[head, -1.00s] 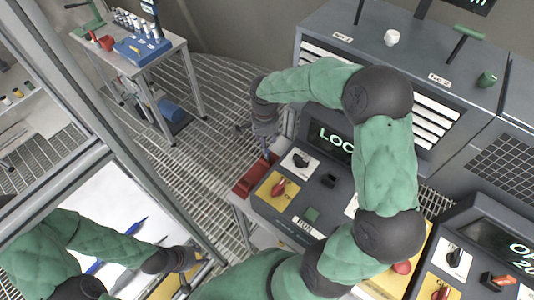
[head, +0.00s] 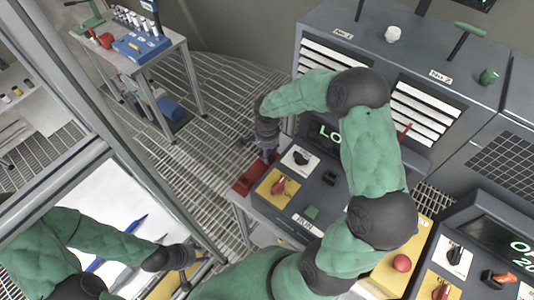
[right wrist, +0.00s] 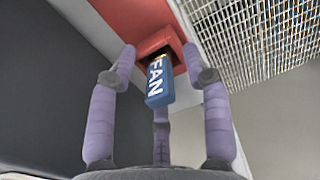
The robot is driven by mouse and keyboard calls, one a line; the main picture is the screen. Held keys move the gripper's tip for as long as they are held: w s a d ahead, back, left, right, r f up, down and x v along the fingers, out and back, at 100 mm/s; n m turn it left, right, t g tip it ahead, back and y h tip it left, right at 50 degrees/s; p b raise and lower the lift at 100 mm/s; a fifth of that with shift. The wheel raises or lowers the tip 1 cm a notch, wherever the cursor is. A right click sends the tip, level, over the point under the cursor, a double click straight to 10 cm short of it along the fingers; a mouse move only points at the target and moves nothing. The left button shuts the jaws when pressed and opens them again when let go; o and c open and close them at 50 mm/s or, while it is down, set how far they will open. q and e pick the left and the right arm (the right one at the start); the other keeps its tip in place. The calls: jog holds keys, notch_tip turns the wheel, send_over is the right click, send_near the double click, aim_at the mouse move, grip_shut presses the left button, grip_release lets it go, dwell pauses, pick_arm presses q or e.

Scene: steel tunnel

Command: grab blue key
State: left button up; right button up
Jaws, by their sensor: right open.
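The blue key, marked FAN (right wrist: 159,84), sits with its upper end at a red holder (right wrist: 152,42) in the right wrist view. My right gripper (right wrist: 158,62) is open, its purple fingers spread around the key with visible gaps at its sides.
The grey console (head: 310,200) beside the holder carries a red switch (head: 279,186) on a yellow plate and a black knob (head: 300,158). A grey cabinet (head: 440,50) stands behind. A workbench (head: 165,50) stands at the back left. A metal frame (head: 130,150) crosses the left side.

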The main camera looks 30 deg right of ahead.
grip_shut()
jog(key=shift+r, duration=0.15)
